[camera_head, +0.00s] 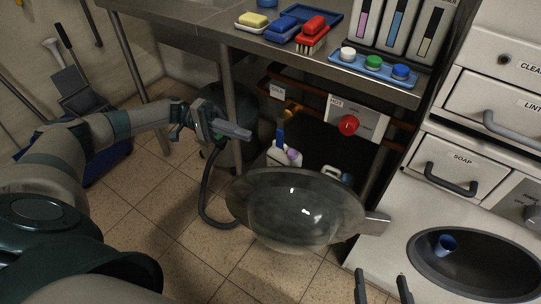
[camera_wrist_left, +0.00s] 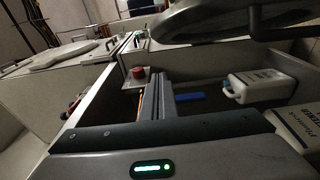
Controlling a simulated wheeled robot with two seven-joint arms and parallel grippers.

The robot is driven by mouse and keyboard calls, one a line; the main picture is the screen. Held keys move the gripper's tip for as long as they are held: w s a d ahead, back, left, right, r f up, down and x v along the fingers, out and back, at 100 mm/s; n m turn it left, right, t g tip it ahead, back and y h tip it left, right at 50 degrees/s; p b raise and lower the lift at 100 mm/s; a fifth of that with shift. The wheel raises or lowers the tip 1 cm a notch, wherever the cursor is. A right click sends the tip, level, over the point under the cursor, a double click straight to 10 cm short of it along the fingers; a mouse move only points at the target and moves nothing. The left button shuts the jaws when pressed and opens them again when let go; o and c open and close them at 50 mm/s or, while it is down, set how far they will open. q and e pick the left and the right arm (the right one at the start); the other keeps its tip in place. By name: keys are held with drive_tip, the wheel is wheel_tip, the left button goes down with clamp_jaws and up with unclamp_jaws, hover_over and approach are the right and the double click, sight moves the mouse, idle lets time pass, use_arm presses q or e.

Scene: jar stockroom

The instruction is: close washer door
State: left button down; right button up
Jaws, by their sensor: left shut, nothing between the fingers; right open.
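The washer door (camera_head: 297,212) is a round grey ring with a domed clear window. It stands open, swung out to the left of the washer front (camera_head: 376,245), with its hinge at the right. The round drum opening (camera_head: 425,277) is uncovered, with a blue cup (camera_head: 445,245) inside. My left gripper (camera_head: 246,134) is shut and empty, above and left of the door and apart from it. In the left wrist view a large round rim, apparently the door (camera_wrist_left: 205,20), crosses the top. My right gripper (camera_head: 384,287) is open at the bottom edge, left of the drum opening.
A metal counter (camera_head: 208,28) with brushes and a blue tray (camera_head: 372,69) of knobs stands behind. Below it are a red HOT valve (camera_head: 349,125), pipes and bottles. A dark hose (camera_head: 205,190) hangs left of the door.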

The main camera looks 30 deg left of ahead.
use_arm(q)
drive_tip(key=shift+d, duration=0.15)
drive_tip(key=s+d, duration=0.3)
drive_tip(key=d, duration=0.8)
drive_tip(key=shift+s, duration=0.15)
idle(0.4)
